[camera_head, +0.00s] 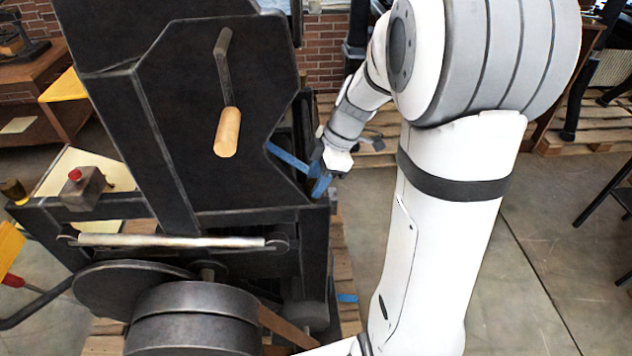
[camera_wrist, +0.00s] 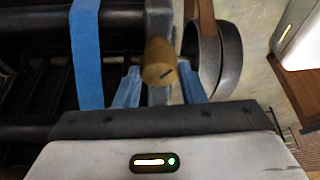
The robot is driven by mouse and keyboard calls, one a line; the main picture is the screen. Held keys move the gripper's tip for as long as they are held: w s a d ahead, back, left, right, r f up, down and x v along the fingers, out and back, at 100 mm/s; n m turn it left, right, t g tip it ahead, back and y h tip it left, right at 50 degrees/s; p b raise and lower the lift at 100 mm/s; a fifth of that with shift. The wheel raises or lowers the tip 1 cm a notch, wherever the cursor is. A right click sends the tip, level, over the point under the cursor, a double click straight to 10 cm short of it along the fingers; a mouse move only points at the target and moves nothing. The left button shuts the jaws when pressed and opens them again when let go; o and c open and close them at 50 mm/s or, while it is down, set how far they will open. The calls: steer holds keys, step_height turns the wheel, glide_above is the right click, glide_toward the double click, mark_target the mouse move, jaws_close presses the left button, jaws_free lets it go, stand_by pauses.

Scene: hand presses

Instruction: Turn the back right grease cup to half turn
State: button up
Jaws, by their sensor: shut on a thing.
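In the wrist view, a brass-coloured grease cup (camera_wrist: 156,55) with a short dark mark on its end face stands between the two blue fingers of my gripper (camera_wrist: 159,72). The fingers are shut on the cup from both sides. The mark sits low on the face and slants. In the head view, my gripper (camera_head: 322,182) is at the right side of the black press (camera_head: 185,140). The held cup cannot be made out there. Another brass cup (camera_head: 14,190) shows at the press's left corner.
A crank with a wooden handle (camera_head: 228,132) sticks out of the press. A metal box with a red button (camera_head: 76,176) sits at its left. A blue strap (camera_wrist: 86,50) runs left of the held cup. Open floor (camera_head: 560,230) lies to the right.

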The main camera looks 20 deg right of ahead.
steer(key=shift+f+m+t+b, duration=0.25)
steer(key=shift+m+t+b, duration=0.15)
steer(key=shift+m+b, duration=0.65)
steer(key=shift+s+r+m+t+b, duration=0.1)
steer(key=shift+r+m+t+b, duration=0.3)
steer(key=shift+m, duration=0.35)
steer(key=shift+f, duration=0.1)
steer(key=o, duration=1)
steer(key=shift+v, duration=3.9)
steer(key=shift+a, duration=0.1)
